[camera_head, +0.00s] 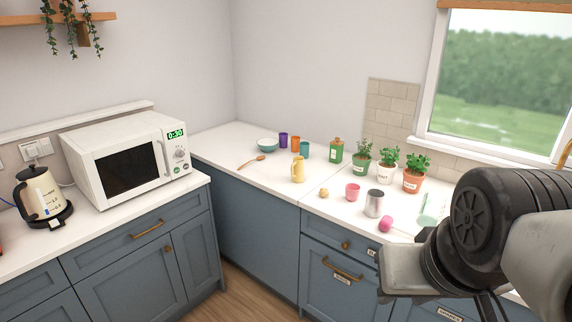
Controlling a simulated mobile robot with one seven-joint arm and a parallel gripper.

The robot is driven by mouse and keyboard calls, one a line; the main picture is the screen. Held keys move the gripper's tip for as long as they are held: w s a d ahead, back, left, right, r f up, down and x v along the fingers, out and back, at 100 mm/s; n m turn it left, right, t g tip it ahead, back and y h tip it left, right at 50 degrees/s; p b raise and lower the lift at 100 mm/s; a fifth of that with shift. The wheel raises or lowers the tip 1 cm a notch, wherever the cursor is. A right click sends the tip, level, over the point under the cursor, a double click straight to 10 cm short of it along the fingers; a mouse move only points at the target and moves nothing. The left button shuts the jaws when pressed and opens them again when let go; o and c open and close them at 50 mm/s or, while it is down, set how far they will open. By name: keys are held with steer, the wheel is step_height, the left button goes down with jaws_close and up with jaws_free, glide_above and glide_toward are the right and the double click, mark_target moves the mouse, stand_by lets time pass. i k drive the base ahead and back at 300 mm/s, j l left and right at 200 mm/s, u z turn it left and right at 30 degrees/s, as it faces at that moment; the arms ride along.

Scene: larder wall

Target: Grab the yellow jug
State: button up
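The yellow jug (298,170) stands upright on the white worktop, near its front edge, in the middle of the head view. Its handle faces left. My arm comes in from the lower right. The end of my arm (405,275) is to the right of the jug and in front of the worktop, well apart from it. The fingertips do not show clearly, so I cannot tell whether the gripper is open or shut.
A wooden spoon (251,161), teal bowl (267,145) and several cups lie left of or behind the jug. A green bottle (336,151), potted herbs (388,165), pink cup (352,192), metal canister (374,204) and pink ball (385,224) stand to its right.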

mark_target(298, 168)
steer(key=u, duration=0.3)
steer(key=z, duration=0.2)
steer(key=i+j+z, duration=0.3)
steer(key=z, duration=0.15)
steer(key=i+j+z, duration=0.25)
steer(key=z, duration=0.2)
steer(key=i+j+z, duration=0.1)
steer(key=j, duration=0.3)
steer(key=i+j+z, duration=0.1)
steer(key=j, duration=0.3)
steer(key=i+j+z, duration=0.1)
steer(key=j, duration=0.3)
steer(key=i+j, duration=0.15)
steer(key=j, duration=0.2)
steer(key=i+j, duration=0.1)
steer(key=j, duration=0.25)
steer(key=i+j, duration=0.15)
steer(key=j, duration=0.2)
steer(key=i+j, duration=0.1)
steer(key=j, duration=0.25)
steer(key=i+j, duration=0.15)
steer(key=j, duration=0.15)
steer(key=i+j, duration=0.15)
steer(key=j, duration=0.2)
steer(key=z, duration=0.05)
